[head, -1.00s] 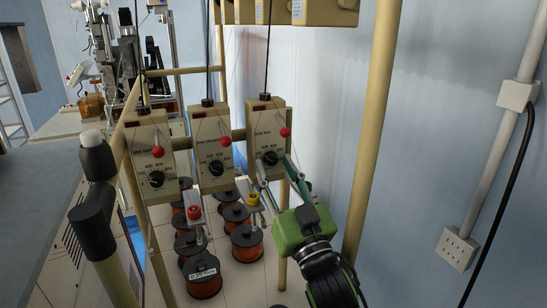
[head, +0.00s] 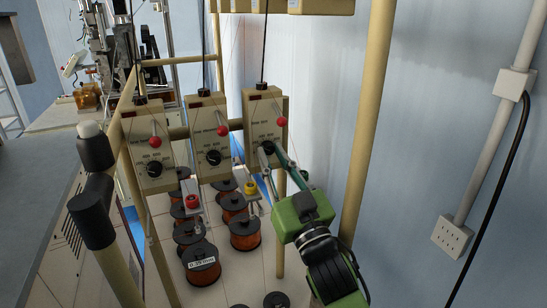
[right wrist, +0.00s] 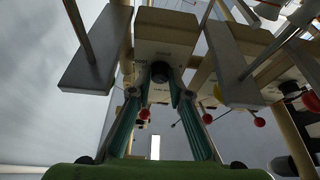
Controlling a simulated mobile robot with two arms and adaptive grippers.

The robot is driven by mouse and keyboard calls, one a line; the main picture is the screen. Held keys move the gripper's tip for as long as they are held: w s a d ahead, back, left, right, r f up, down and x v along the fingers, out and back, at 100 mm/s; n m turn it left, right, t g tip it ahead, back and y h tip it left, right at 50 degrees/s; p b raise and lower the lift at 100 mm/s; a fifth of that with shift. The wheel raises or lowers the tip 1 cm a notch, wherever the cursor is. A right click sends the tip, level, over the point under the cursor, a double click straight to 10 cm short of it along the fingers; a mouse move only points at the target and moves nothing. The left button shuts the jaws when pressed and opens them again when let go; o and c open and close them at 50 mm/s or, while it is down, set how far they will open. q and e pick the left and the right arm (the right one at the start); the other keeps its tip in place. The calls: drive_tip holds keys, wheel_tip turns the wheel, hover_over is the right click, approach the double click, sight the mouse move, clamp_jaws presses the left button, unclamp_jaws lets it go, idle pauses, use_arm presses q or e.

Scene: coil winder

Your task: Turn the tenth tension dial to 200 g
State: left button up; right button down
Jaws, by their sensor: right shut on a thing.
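Three beige tension boxes hang in a row in the head view, each with a black dial and a red ball on a lever. My right gripper (head: 268,152) is at the dial (head: 268,146) of the rightmost box (head: 259,112), its fingers shut on either side of the knob. In the right wrist view the dark dial (right wrist: 160,71) sits between the two green fingers (right wrist: 160,92). The fingers partly hide the dial's scale, and its pointer setting cannot be read. No number marking this box as the tenth is legible. My left gripper is out of view.
Copper wire spools (head: 201,264) stand on the floor panel below the boxes. A beige post (head: 369,120) rises close right of my arm. Black fittings (head: 92,212) stand at the left. A wall socket (head: 452,236) is at the right.

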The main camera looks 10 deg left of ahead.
sight(266, 99)
drive_tip(key=c, duration=1.8)
unclamp_jaws()
drive_tip(key=shift+c, duration=0.2)
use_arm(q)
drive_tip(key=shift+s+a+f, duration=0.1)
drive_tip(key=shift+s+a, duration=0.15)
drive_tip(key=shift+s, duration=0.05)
use_arm(e)
drive_tip(key=shift+w+a+f, duration=0.1)
drive_tip(key=shift+w+a, duration=0.05)
wheel_tip(266, 99, up, 10)
